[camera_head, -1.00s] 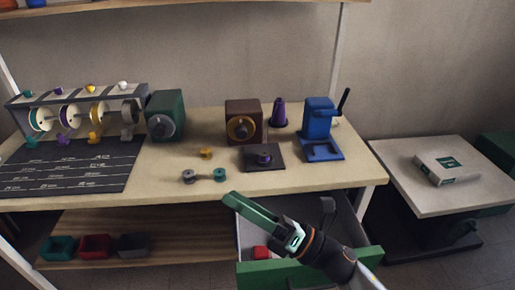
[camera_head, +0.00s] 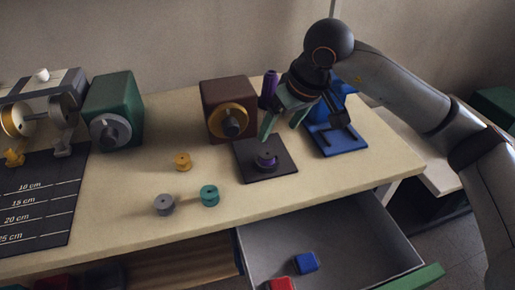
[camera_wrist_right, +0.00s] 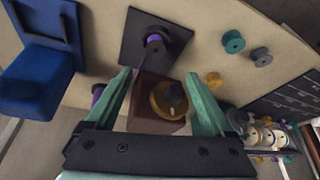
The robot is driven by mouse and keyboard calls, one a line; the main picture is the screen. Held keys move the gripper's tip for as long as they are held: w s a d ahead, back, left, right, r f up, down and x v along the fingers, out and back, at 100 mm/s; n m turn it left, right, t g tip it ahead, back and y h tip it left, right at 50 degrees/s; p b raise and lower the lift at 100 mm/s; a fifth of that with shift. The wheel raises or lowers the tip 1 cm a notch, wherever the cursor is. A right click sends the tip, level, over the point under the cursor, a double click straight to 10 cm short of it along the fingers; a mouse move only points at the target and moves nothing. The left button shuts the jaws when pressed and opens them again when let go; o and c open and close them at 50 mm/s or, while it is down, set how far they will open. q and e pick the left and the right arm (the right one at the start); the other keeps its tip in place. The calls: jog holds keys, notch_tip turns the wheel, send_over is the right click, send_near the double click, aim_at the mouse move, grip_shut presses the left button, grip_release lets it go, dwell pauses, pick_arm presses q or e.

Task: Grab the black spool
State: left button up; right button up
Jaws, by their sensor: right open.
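A dark spool with a purple band (camera_head: 266,160) sits on a black square pad (camera_head: 247,174) near the right of the workbench. No plain black spool stands out; this is the darkest. It also shows on its pad at the top of the wrist view (camera_wrist_right: 153,42). My right gripper (camera_head: 283,122), with green fingers, is open and empty. It hangs above the bench behind the pad, apart from the spool. In the wrist view its open fingers (camera_wrist_right: 158,76) point toward the pad. My left gripper is not in view.
Grey (camera_head: 164,205), teal (camera_head: 209,195) and yellow (camera_head: 183,161) spools lie left of the pad. Behind it stand a brown box with a yellow disc (camera_head: 229,104) and a purple cone (camera_head: 269,88). A blue press (camera_head: 340,138) is close on the right. An open drawer (camera_head: 350,235) juts out below.

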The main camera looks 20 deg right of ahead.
aim_at(268, 154)
jog(key=x, duration=0.8)
jog(key=d+x, duration=0.1)
jog(key=x, duration=0.3)
jog(key=shift+f, duration=0.1)
jog(key=shift+c, duration=0.2)
grip_shut()
